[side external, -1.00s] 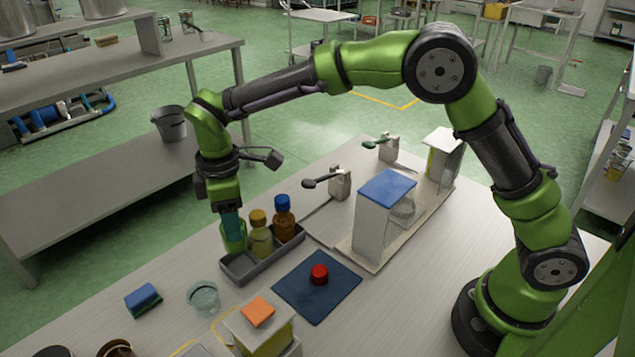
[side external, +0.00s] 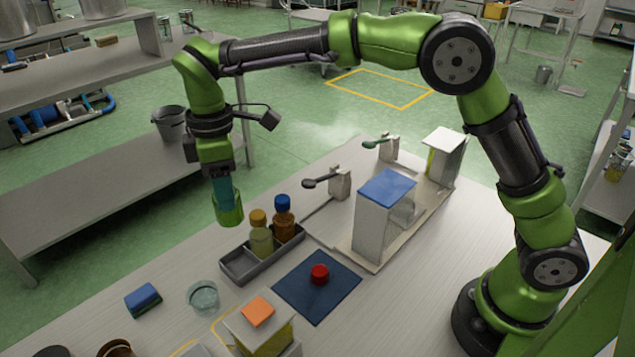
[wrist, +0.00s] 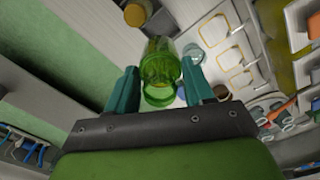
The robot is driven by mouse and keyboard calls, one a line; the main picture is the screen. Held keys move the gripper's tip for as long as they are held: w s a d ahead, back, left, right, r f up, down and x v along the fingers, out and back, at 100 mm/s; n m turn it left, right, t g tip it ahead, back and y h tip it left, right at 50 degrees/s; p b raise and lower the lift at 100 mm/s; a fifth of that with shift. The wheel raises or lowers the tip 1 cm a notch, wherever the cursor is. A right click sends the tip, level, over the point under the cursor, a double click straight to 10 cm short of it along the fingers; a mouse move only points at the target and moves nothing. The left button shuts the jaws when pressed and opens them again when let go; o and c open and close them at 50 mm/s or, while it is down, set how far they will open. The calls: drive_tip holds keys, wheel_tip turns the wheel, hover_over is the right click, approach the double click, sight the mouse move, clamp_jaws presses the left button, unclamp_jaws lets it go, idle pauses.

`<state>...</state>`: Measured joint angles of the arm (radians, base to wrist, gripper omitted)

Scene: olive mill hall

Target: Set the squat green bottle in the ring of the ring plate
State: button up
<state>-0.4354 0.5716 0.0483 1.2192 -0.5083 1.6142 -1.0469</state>
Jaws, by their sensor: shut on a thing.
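The squat green bottle (side external: 229,213) is held upright in my gripper (side external: 224,188), which is shut on it. It hangs in the air above and slightly left of the grey compartment tray (side external: 240,274). In the wrist view the bottle (wrist: 160,62) sits between the two teal fingers of my gripper (wrist: 159,84). I cannot make out the ring plate for certain. Yellow outlines (wrist: 225,54) show on a pale surface in the wrist view, but I cannot tell if they belong to it.
The tray holds a yellow-capped bottle (side external: 261,236) and a blue-capped brown bottle (side external: 283,220); its left compartment is empty. Nearby are a glass dish (side external: 203,298), a blue sponge (side external: 143,299), a dark blue mat (side external: 330,296) with a red knob (side external: 320,273), and a blue-topped box (side external: 372,225).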

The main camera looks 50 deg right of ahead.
drive_tip(key=shift+w+d+r, duration=0.1)
drive_tip(key=shift+w+d, duration=0.05)
drive_tip(key=shift+d, duration=0.95)
drive_tip(key=s+d+n, duration=0.1)
drive_tip(key=s+d, duration=0.3)
drive_tip(key=d, duration=0.9)
drive_tip(key=s+d+n, duration=0.1)
drive_tip(key=s+d, duration=0.3)
drive_tip(key=d, duration=1)
drive_tip(key=s+d, duration=0.7)
wheel_tip(320, 180, down, 9)
drive_tip(key=shift+s+a, duration=0.15)
drive_tip(key=shift+s, duration=0.05)
drive_tip(key=shift+f, duration=0.7)
drive_tip(key=shift+f, duration=0.55)
drive_tip(key=shift+f, duration=0.45)
